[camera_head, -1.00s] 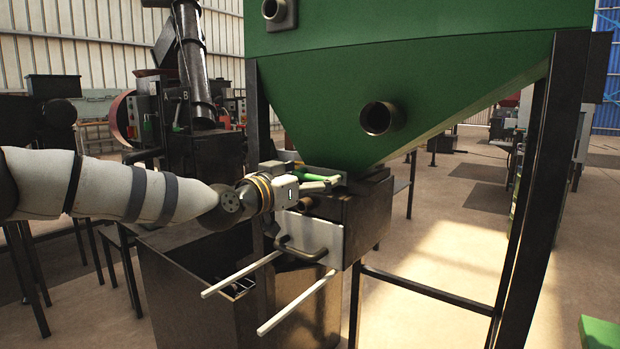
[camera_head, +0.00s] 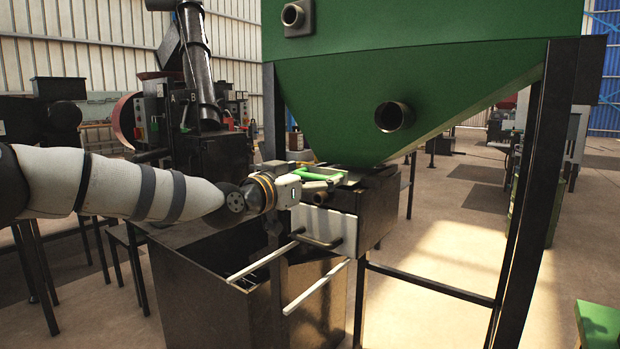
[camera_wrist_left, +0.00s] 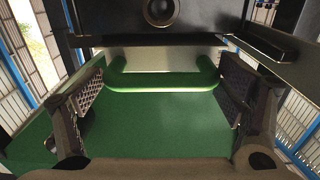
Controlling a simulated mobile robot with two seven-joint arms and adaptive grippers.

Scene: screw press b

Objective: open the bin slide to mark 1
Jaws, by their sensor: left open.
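The bin slide assembly sits under the green hopper. It has a pale front plate (camera_head: 345,237) on a dark box (camera_head: 378,205) and two pale rods sticking out toward the left. A green handle (camera_head: 322,175) lies by the fingers of my left gripper (camera_head: 312,183). In the left wrist view the green handle (camera_wrist_left: 163,81) runs across ahead, between the two open fingers of the left gripper (camera_wrist_left: 160,100). A pale plate is behind it. I cannot tell if a finger touches it. No mark is readable. My right gripper is not in view.
The green hopper (camera_head: 420,95) hangs over the box on dark legs (camera_head: 537,190). An open dark bin (camera_head: 200,300) stands below the rods. A dark machine (camera_head: 205,150) stands behind on the left. The floor (camera_head: 430,270) to the right is largely clear.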

